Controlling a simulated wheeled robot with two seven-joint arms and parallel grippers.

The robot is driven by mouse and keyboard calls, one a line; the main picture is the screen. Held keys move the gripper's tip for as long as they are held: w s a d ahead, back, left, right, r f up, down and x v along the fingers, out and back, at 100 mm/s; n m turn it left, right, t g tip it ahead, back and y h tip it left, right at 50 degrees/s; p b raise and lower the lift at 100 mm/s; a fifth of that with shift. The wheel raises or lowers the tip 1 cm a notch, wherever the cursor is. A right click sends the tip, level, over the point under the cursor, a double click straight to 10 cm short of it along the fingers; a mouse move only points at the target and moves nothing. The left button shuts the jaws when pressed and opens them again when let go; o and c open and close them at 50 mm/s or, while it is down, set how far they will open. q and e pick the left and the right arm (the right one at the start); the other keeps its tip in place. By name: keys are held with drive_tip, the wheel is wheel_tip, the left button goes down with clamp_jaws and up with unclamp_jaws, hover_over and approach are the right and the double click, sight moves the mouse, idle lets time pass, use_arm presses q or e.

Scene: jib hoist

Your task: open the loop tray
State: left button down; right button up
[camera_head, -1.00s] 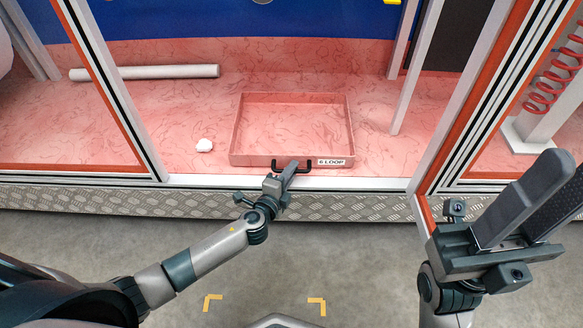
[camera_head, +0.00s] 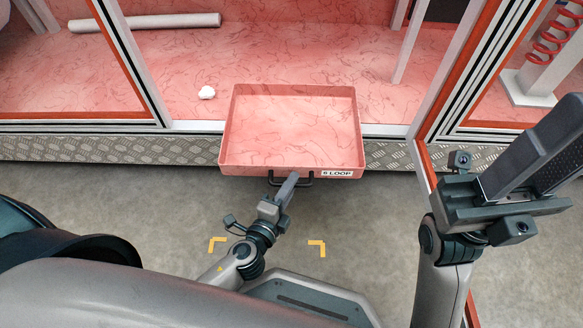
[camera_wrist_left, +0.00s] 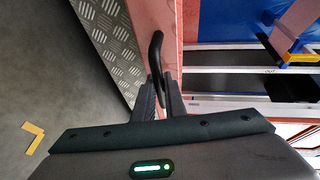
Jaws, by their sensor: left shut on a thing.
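The loop tray (camera_head: 292,130) is a shallow pink marbled tray with a label reading LOOP on its front. It sticks out past the metal sill toward me, with its back part still over the pink floor of the enclosure. Its black handle (camera_head: 306,181) is on the front wall. My left gripper (camera_head: 288,184) is shut on the handle, which also shows between the fingers in the left wrist view (camera_wrist_left: 157,55). My right gripper (camera_head: 530,160) is raised at the right, away from the tray; its two fingers look apart with nothing between them.
A white tube (camera_head: 145,21) lies farther back. Framed posts (camera_head: 135,60) stand on both sides of the opening. A red coil (camera_head: 557,40) is at the right. Yellow corner marks (camera_head: 317,246) are on the grey floor.

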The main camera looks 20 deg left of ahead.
use_arm(q)
drive_tip(key=shift+s+d, duration=0.2)
drive_tip(key=shift+s, duration=0.35)
drive_tip(key=c, duration=2.1)
unclamp_jaws()
